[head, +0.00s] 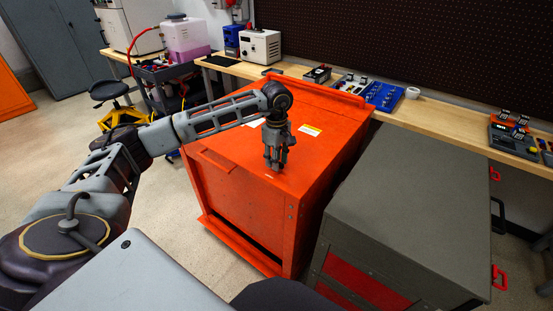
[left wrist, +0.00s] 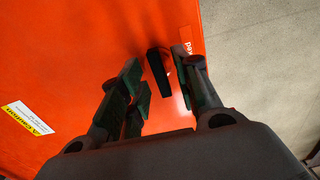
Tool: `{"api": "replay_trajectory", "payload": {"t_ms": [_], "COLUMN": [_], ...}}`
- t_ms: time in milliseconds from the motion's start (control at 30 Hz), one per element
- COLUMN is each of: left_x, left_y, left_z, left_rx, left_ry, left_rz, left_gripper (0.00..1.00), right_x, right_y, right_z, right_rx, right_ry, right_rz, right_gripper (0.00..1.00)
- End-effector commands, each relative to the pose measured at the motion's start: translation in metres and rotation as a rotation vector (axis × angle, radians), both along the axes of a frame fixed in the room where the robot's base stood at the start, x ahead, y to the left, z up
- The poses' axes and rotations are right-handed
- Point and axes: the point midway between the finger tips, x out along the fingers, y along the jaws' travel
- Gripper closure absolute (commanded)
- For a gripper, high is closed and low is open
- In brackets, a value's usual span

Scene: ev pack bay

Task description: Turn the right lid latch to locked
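The orange pack box (head: 240,145) stands in front of me with its lid on. In the left wrist view, a black lever-shaped latch (left wrist: 158,70) sits on the orange lid (left wrist: 80,60) near its edge. My left gripper (head: 275,166) points down at the lid. In the left wrist view the left gripper (left wrist: 161,84) is open, with a finger on either side of the latch. A gap shows at the left finger; I cannot tell whether the right finger touches. Printed lettering beside the latch is partly hidden by that finger. In the head view the gripper hides the latch. My right gripper is out of view.
A grey cabinet (head: 420,190) with red handles stands close to the box's right. A workbench (head: 430,115) with tools runs behind. A yellow-and-white caution label (left wrist: 28,117) lies on the lid. Open floor (head: 160,250) is at the left.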

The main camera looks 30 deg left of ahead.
Motion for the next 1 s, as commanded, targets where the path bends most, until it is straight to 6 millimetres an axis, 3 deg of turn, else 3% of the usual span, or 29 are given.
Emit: {"api": "replay_trajectory", "payload": {"t_ms": [367,1000], "left_x": [0.0,0.001], "left_y": [0.0,0.0], "left_z": [0.021,0.108], "left_rx": [0.0,-0.001], "left_ry": [-0.001,-0.001], "left_rz": [0.0,0.0], "left_gripper": [0.68,0.68], "right_x": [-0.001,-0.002], "right_y": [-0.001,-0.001], "right_z": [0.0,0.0], "right_rx": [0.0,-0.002], "right_ry": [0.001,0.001], "right_rz": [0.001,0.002], "right_gripper": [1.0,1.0]}}
